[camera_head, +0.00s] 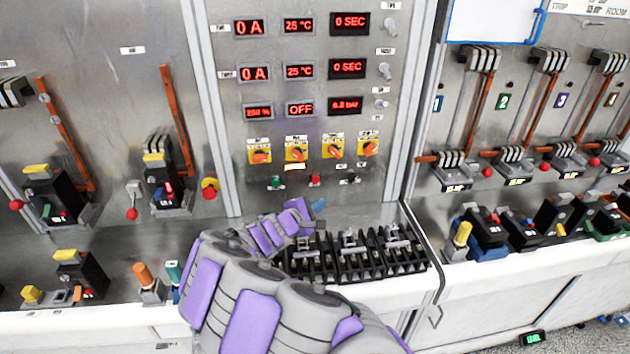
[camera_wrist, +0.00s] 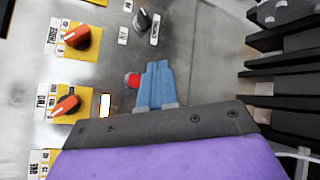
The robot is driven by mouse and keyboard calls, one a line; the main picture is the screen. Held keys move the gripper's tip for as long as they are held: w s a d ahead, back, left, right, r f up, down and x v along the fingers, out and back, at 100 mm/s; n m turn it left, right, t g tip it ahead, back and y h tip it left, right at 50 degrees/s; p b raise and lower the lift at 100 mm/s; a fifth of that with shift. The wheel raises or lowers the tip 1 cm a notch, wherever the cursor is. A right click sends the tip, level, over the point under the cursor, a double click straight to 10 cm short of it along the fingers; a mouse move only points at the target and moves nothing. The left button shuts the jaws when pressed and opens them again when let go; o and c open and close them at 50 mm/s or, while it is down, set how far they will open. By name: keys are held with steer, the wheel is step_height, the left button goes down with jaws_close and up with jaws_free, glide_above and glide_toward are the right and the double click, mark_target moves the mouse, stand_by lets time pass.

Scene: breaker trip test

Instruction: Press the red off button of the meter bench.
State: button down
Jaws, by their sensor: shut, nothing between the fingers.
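The meter bench (camera_head: 225,120) is a grey metal panel with red displays. Its small red button (camera_head: 315,180) sits in a low row between a green button (camera_head: 276,181) and a black switch (camera_head: 350,177). My gripper (camera_head: 319,204) shows in the head view just below the red button. In the wrist view my gripper's blue fingers (camera_wrist: 157,68) are shut together and empty. The red button (camera_wrist: 132,80) shows right beside their left edge, partly covered; I cannot tell whether they touch.
Yellow-plated rotary knobs (camera_head: 297,152) line the panel above the buttons; two show in the wrist view (camera_wrist: 78,38). Black breakers (camera_head: 350,256) stand on the ledge below my gripper. Lever switches (camera_head: 545,100) fill the right panel, and more breakers (camera_head: 55,195) stand on the left.

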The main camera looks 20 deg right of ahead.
steer(key=w+d+p, duration=0.1)
steer(key=w+d, duration=0.1)
steer(key=w, duration=0.5)
steer(key=shift+d, duration=0.15)
steer(key=shift+w, duration=0.2)
stand_by(1.8)
steer(key=shift+w+d+r, duration=0.1)
steer(key=shift+w+r, duration=0.05)
steer(key=shift+w, duration=0.1)
steer(key=shift+w+d, duration=0.1)
steer(key=shift+w, duration=0.4)
stand_by(0.7)
steer(key=shift+s, duration=0.15)
steer(key=shift+s+a+b, duration=0.2)
steer(key=shift+s+b, duration=0.3)
steer(key=shift+s, duration=0.25)
steer(key=shift+s+a+b, duration=0.25)
steer(key=shift+s+b, duration=0.05)
steer(key=shift+s, duration=0.5)
steer(key=shift+s+a+b, duration=0.25)
steer(key=shift+s, duration=0.55)
steer(key=shift+s+a+b, duration=0.25)
steer(key=shift+s+b, duration=0.05)
steer(key=shift+s, duration=0.5)
